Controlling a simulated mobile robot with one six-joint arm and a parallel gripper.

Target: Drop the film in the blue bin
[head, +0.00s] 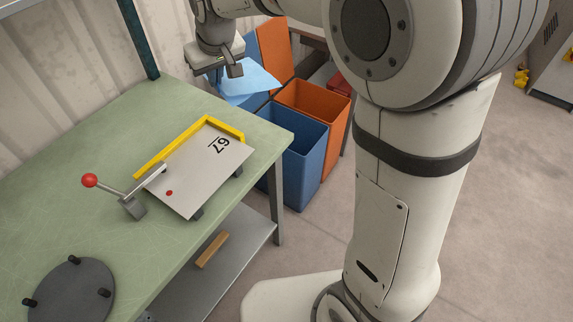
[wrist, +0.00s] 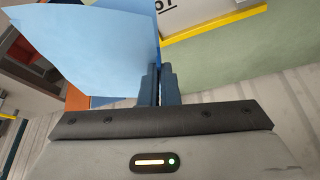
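The film is a light blue sheet (head: 250,80) hanging from my gripper (head: 233,71) at the table's far end in the head view. In the wrist view, the film (wrist: 92,42) spreads up and to the left from my gripper's two fingers (wrist: 160,84). The fingers are close together, shut on the film's edge. The blue bin (head: 305,165) stands on the floor beyond the table's right corner, with its top open. The film is above and to the left of the bin's opening; how far above, I cannot tell.
An orange bin (head: 320,101) stands behind the blue bin, and an orange lid (head: 274,48) is raised beside them. The green table (head: 85,160) carries a plate marked 67 (head: 200,170) in a yellow frame, a red-knobbed lever (head: 90,181) and a dark disc (head: 68,292).

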